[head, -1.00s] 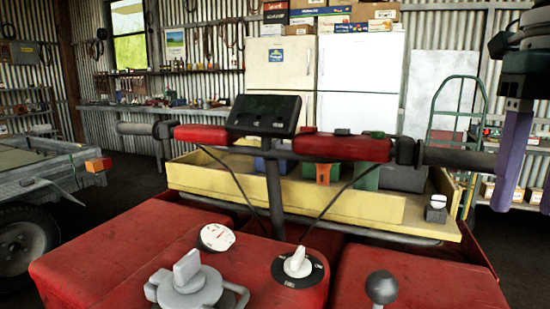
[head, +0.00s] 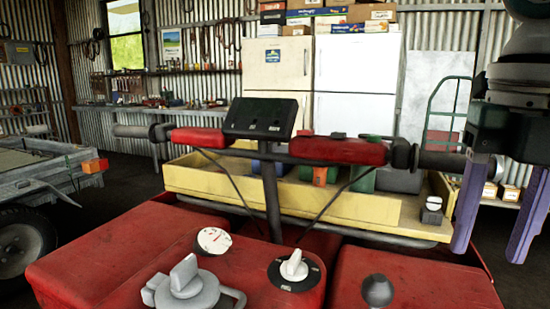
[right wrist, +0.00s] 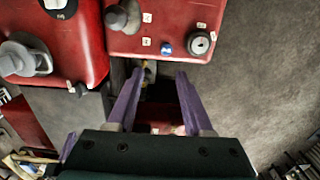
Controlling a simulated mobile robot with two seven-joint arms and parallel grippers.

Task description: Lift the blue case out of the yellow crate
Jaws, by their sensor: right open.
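The yellow crate (head: 215,181) sits behind the handlebar of a red quad bike, on its far rack. The blue case (head: 283,167) shows only as a small part inside the crate, largely hidden by the handlebar, its stem and the crate's front wall. My right gripper (head: 490,252) has purple fingers, points down and is open and empty, to the right of the crate and apart from it. In the right wrist view, the open fingers (right wrist: 159,75) hang over a dark gap beside red bodywork. My left gripper is not in view.
An orange item (head: 320,175), a green item (head: 363,180) and a dark grey box (head: 400,181) are also in the crate. The handlebar (head: 337,150) crosses in front of it. A trailer (head: 45,175) stands at the left, and a green hand truck (head: 448,110) behind at the right.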

